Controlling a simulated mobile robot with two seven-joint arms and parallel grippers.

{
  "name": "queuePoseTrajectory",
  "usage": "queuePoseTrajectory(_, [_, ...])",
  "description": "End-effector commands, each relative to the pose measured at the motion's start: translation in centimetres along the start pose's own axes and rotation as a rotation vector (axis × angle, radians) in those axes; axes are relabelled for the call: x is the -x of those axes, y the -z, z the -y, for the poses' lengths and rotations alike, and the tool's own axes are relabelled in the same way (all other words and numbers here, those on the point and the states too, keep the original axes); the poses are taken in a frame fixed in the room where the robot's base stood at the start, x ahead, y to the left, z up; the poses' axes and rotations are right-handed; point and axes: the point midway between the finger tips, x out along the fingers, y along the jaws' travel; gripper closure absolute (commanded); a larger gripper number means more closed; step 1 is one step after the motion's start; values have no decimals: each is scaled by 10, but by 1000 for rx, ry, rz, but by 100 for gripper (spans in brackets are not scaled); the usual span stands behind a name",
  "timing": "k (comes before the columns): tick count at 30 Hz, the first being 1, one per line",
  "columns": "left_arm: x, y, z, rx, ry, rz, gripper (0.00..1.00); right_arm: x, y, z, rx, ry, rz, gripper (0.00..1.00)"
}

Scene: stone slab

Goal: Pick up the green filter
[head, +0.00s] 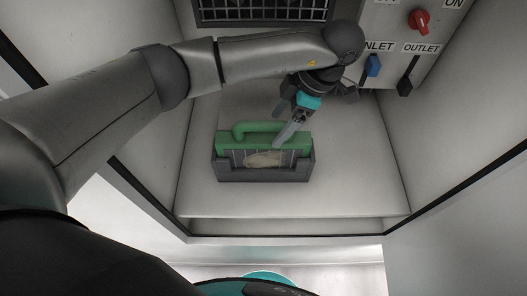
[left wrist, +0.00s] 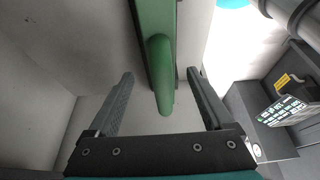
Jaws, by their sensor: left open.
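The green filter (head: 301,140) sits upright in a dark grey holder (head: 264,176) on the pale slab, with a green handle along its top. A beige patch shows on its front face. My left gripper (head: 283,139) comes down from the upper right, its fingers over the right part of the filter's top. In the left wrist view the green handle (left wrist: 160,72) reaches between the two open fingers of the gripper (left wrist: 162,90), with a gap to each side. The fingers do not grip it. My right gripper is not in view.
A panel at the upper right carries a red knob (head: 419,20), a blue lever (head: 373,66) and a dark lever (head: 406,84) near the inlet and outlet labels. A dark grille (head: 262,10) is at the top. Pale walls enclose both sides. The slab (head: 350,190) is clear right of the holder.

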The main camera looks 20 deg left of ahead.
Motion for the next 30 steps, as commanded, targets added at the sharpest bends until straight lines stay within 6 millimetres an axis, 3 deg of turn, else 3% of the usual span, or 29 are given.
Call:
queuePoseTrajectory(3, [-14,-1,1,-2,2,2,15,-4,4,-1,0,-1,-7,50])
queuePoseTrajectory(10, [-26,0,1,-1,2,2,15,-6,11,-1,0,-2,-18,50])
queuePoseTrajectory(19, [-64,4,4,-1,3,1,15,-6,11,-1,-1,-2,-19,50])
queuePoseTrajectory(28, [-70,4,3,-1,0,2,15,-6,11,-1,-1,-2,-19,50])
queuePoseTrajectory(30, [-70,4,3,-1,0,2,21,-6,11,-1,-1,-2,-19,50])
